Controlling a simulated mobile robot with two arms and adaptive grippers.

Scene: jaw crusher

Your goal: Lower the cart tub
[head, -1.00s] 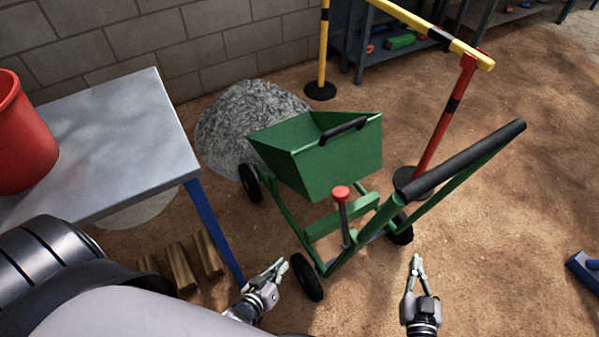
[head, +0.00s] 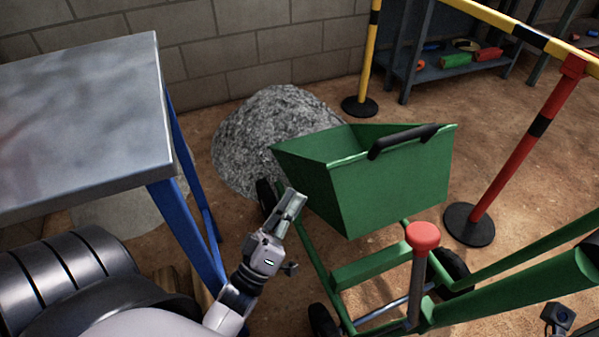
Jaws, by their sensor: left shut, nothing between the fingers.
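The green cart tub (head: 392,190) is in the middle of the head view. It appears tipped away from me, its near side raised above the frame. A black handle (head: 403,141) is on its upper edge. The green cart frame (head: 375,268) carries an upright lever with a red knob (head: 423,237) on the near side of the tub. My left gripper (head: 295,197) is shut and empty, left of the tub and apart from its handle. Part of my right gripper (head: 557,316) shows at the lower right, below the cart's push bar; its fingers cannot be made out.
A metal-topped table (head: 85,130) with blue legs stands at the left, close to my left arm. A grey gravel heap (head: 268,135) lies behind the tub. A red barrier post (head: 528,145) stands right of the cart. Shelves (head: 455,65) stand at the back.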

